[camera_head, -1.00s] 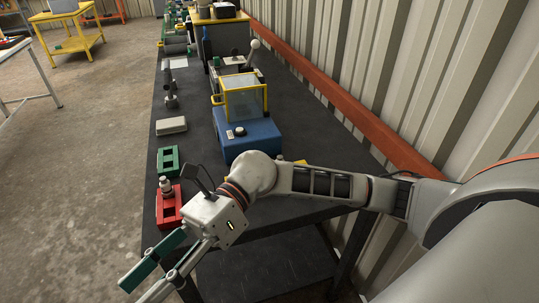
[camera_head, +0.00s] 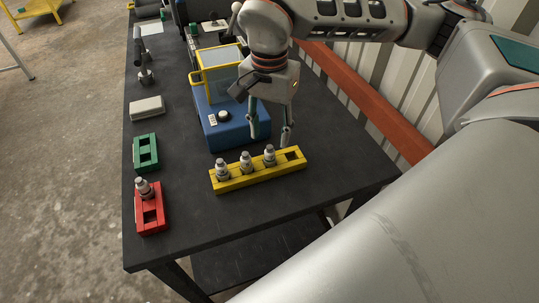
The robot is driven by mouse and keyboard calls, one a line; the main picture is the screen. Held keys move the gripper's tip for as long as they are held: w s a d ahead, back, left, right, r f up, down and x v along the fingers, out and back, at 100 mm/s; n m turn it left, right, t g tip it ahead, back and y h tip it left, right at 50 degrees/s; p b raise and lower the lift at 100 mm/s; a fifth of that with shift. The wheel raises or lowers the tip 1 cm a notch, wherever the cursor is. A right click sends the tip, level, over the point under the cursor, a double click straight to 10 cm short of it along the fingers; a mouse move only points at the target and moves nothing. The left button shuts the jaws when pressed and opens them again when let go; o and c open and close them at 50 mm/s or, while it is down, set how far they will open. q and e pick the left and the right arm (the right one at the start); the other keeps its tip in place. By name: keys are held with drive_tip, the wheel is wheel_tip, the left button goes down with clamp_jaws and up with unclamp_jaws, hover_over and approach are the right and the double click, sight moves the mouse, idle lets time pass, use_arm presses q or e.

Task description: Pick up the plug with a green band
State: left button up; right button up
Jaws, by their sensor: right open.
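A yellow rack (camera_head: 232,185) stands on the dark bench and holds three grey plugs: a left one (camera_head: 222,172), a middle one (camera_head: 246,164) and a right one (camera_head: 270,156). The rack's rightmost hole is empty. Another grey plug (camera_head: 143,189) stands in the red block (camera_head: 150,226) at the left. I cannot make out a green band on any plug. My right gripper (camera_head: 270,142) is open and empty, fingers pointing down, just behind and above the right plug and the empty hole. My left gripper is out of view.
A green block (camera_head: 146,153) with empty holes lies behind the red one. A beige box (camera_head: 147,107) lies at the left. Bench space (camera_head: 260,215) in front of the rack is clear.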

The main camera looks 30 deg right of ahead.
sight(270, 147)
drive_tip(key=f, duration=0.6)
drive_tip(key=shift+s+a+f, duration=0.15)
drive_tip(key=shift+s+f, duration=0.1)
clamp_jaws()
